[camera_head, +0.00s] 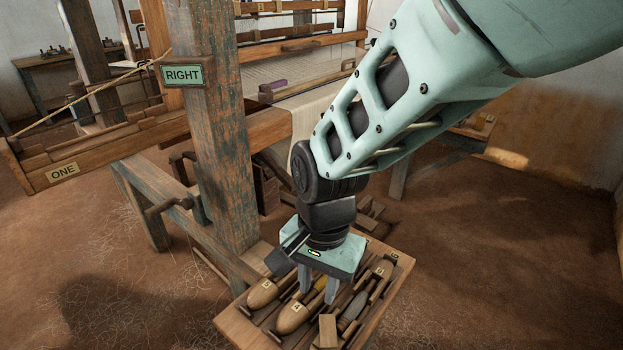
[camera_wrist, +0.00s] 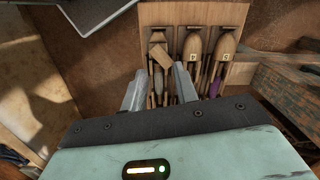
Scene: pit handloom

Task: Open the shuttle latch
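A wooden tray (camera_head: 378,325) holds several wooden shuttles in slots; its edge also shows in the wrist view (camera_wrist: 200,14). Numbered shuttles (camera_head: 294,318) (camera_wrist: 192,50) lie at the left of the tray in the head view. A small pale wooden block (camera_head: 327,331), perhaps the latch, sits at the tray's near end; in the wrist view it (camera_wrist: 162,56) lies slanted over one slot. My gripper (camera_head: 318,290) points down over the tray; in the wrist view its fingers (camera_wrist: 159,88) are apart, with a slot between them. Contact with anything is unclear.
The loom's worn post (camera_head: 222,130) with a green RIGHT sign (camera_head: 182,75) stands left of my arm. A wooden shelf labelled ONE (camera_head: 62,172) and a crank handle (camera_head: 170,205) are farther left. The floor right of the tray is clear.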

